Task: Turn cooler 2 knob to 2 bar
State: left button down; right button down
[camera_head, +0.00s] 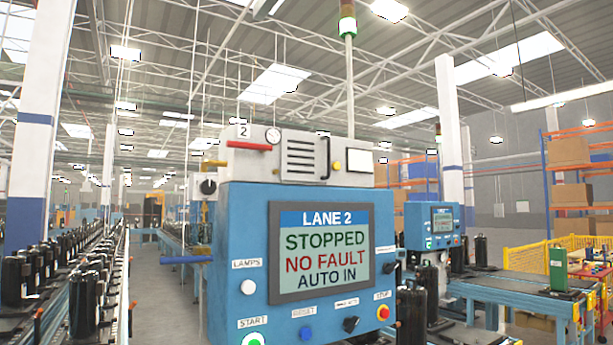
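A light grey unit tagged "2" (300,157) sits behind and above the blue control panel. A small round gauge (273,136) is on its upper left; its needle and scale are too small to read. A red handle (249,145) sticks out on its left side. A black round knob (208,187) is at the left, below a yellow part (213,163); I cannot tell whether it is the cooler knob. Neither of my grippers is in view.
The blue control panel (236,215) fills the middle; its screen (321,250) reads LANE 2, STOPPED, NO FAULT, AUTO IN. A blue bar (186,260) juts out left of it. A conveyor with black compressors (63,265) runs along the left, beside a clear aisle (160,300).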

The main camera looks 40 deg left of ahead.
aim_at(208, 186)
jog(key=u, duration=1.2)
jog(key=i+l, duration=0.15)
jog(key=i+u, duration=0.05)
